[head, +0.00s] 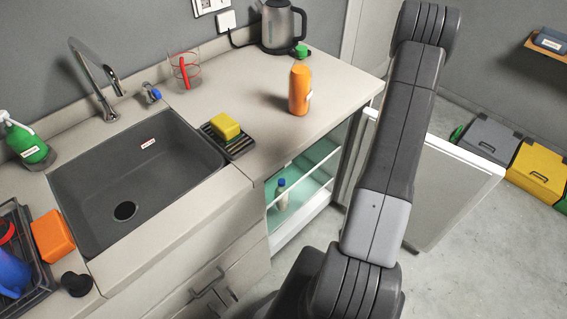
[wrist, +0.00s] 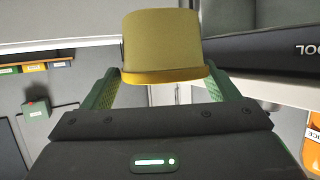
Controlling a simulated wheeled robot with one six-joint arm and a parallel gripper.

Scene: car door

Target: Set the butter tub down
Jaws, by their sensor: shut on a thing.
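The butter tub (wrist: 163,42), pale yellow with a darker yellow rim, is held in my gripper (wrist: 163,76) in the wrist view. The green fingers are shut on it from left and right. The rim faces the gripper body, and the tub appears clear of any surface, though what lies directly beyond it is hard to tell. In the head view my arm rises across the right side, and its gripper and the tub are out of the picture.
The counter (head: 330,75) has free room around an orange bottle (head: 300,90). A kettle (head: 280,25), a glass (head: 184,72) and a sponge on a rack (head: 226,127) stand nearby. The sink (head: 130,180) is left. The fridge door (head: 440,180) stands open beside my arm.

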